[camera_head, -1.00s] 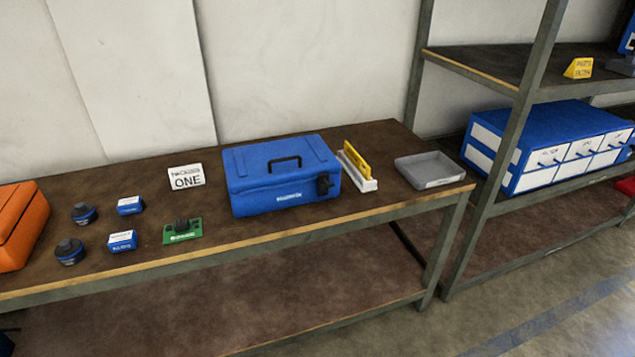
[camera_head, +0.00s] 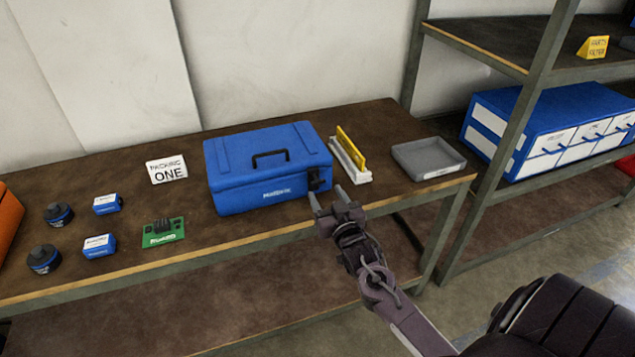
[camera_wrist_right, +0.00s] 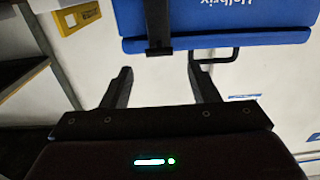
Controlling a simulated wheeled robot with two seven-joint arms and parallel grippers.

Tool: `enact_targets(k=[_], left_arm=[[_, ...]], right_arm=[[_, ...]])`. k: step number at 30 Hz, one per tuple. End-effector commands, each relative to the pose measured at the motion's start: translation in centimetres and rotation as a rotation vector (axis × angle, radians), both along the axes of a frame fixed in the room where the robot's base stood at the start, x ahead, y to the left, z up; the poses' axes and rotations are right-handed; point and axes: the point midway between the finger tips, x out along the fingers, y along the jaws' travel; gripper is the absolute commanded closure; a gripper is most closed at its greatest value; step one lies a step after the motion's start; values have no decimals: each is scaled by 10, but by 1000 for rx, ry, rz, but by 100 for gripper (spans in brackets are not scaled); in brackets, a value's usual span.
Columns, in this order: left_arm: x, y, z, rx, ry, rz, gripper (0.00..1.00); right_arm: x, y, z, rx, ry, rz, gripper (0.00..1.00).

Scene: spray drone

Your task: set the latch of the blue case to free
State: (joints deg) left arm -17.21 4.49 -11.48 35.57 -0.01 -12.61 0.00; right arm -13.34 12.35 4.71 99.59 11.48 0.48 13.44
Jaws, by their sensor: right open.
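The blue case (camera_head: 265,170) stands shut on the bench, with a black handle on its lid. Its black latch (camera_head: 316,180) is at the right end of the front face. The case also shows upside down in the right wrist view (camera_wrist_right: 215,20), with the latch (camera_wrist_right: 158,25) hanging over its edge. My right gripper (camera_head: 334,200) is open and empty, just in front of and below the latch, apart from it. In the right wrist view its two fingers (camera_wrist_right: 159,80) are spread, with the latch beyond the gap. My left gripper is not in view.
A white holder with a yellow piece (camera_head: 350,155) stands close right of the case, and a grey tray (camera_head: 428,160) lies farther right. A sign (camera_head: 166,169), a green board (camera_head: 163,232) and several small parts lie to the left. The shelf post (camera_head: 500,150) is at right.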

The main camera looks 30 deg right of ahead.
Motion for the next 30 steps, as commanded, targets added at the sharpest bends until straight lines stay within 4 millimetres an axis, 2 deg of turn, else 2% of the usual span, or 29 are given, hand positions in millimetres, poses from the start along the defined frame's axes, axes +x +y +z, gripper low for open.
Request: enact_targets(k=[3,9,20,30], left_arm=[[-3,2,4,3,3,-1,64],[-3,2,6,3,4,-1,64],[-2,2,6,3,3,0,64],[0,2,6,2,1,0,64]], right_arm=[[21,-4,2,-1,-1,1,45],[43,-10,0,0,1,1,45],[48,-11,-1,0,2,1,45],[48,-11,-1,0,2,1,89]])
